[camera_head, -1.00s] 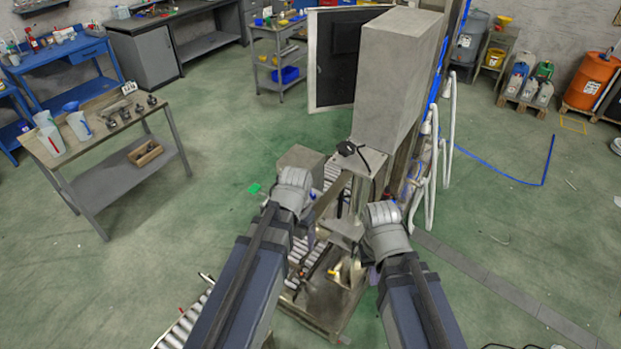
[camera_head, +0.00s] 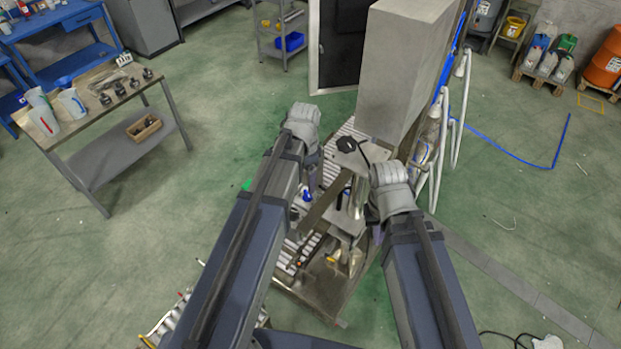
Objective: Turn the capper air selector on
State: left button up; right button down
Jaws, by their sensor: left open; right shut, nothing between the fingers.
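The capper machine (camera_head: 352,158) stands in the middle, a metal frame with a black knob (camera_head: 347,144) on its top plate. A small blue part (camera_head: 307,194) shows on it beside my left arm, and a small yellow part (camera_head: 331,259) lower down. I cannot tell which part is the air selector. My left gripper (camera_head: 313,178) is at the machine's left side, mostly hidden by my forearm; it is open. My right gripper (camera_head: 376,234) is at the machine's right side, largely hidden under my wrist; it is shut and empty. Contact with the machine cannot be seen.
A roller conveyor (camera_head: 165,322) runs at lower left. A workbench (camera_head: 110,120) with jugs stands at left.

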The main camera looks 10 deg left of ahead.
aim_at(306, 194)
pick_arm(q)
jog(key=shift+w, duration=0.55)
jog(key=shift+s, duration=0.25)
jog(key=shift+f, duration=0.2)
notch_tip(306, 194, down, 7)
jog(key=b, duration=0.8)
jog(key=shift+w+f, duration=0.1)
jog(key=shift+f, duration=0.1)
pick_arm(e)
notch_tip(306, 194, down, 8)
jog(key=shift+w, duration=0.35)
jog(key=shift+r+n, duration=0.15)
jog(key=shift+n, duration=0.15)
pick_arm(q)
grip_shut()
